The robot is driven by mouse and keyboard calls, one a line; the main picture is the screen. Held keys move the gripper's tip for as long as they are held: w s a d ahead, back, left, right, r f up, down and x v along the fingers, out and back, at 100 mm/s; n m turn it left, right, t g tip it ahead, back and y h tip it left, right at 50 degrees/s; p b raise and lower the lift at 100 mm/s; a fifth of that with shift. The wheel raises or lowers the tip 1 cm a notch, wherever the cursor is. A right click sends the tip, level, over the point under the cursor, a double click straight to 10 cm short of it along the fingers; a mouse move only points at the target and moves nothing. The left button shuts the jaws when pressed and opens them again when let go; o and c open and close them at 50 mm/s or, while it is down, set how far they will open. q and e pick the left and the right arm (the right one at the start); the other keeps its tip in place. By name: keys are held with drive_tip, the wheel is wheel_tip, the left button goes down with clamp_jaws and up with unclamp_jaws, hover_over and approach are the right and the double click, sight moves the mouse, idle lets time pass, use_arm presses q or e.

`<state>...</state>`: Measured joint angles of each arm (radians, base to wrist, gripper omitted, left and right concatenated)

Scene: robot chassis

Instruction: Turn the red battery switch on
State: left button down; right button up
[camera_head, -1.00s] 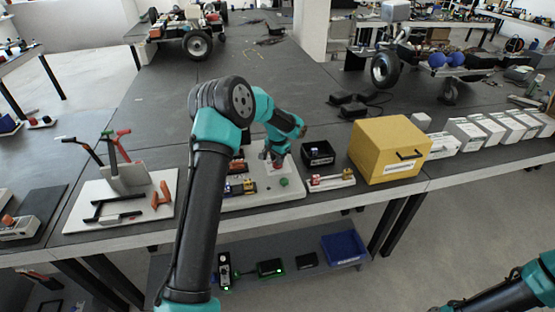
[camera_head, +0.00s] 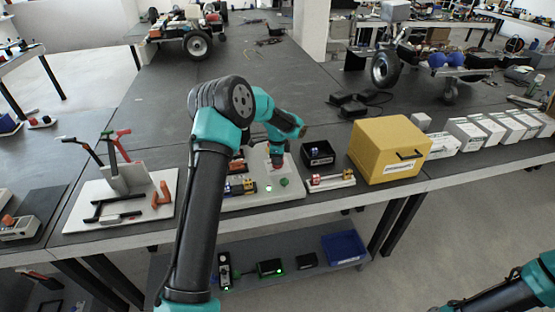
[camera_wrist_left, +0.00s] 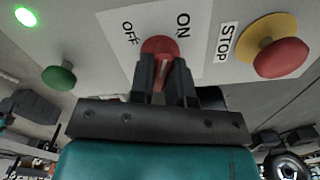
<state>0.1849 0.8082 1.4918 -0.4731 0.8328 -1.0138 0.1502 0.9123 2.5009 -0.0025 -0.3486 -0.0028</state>
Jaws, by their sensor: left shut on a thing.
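The red battery switch (camera_wrist_left: 160,47) is a round knob on a white panel (camera_wrist_left: 215,68), with OFF printed to its left and ON to its upper right in the left wrist view. My left gripper (camera_wrist_left: 164,64) is shut on the knob, one dark finger on each side. The fingers hide part of the knob, so its exact pointer direction is hard to tell. A small green light (camera_wrist_left: 25,17) on the panel glows. In the head view my left gripper (camera_head: 277,160) reaches down to the panel (camera_head: 294,190). My right gripper is out of view.
A red stop button (camera_wrist_left: 281,58) on a yellow base and a green button (camera_wrist_left: 60,77) flank the switch. A black box (camera_head: 318,153), a small terminal block (camera_head: 330,180) and a yellow case (camera_head: 388,150) stand right of the panel. A tool stand (camera_head: 125,190) is left.

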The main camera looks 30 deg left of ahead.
use_arm(q)
drive_tip(key=m, duration=0.5)
idle(0.4)
drive_tip(key=c, duration=1.1)
unclamp_jaws()
wheel_tip(320, 180, up, 17)
drive_tip(key=shift+r, duration=0.2)
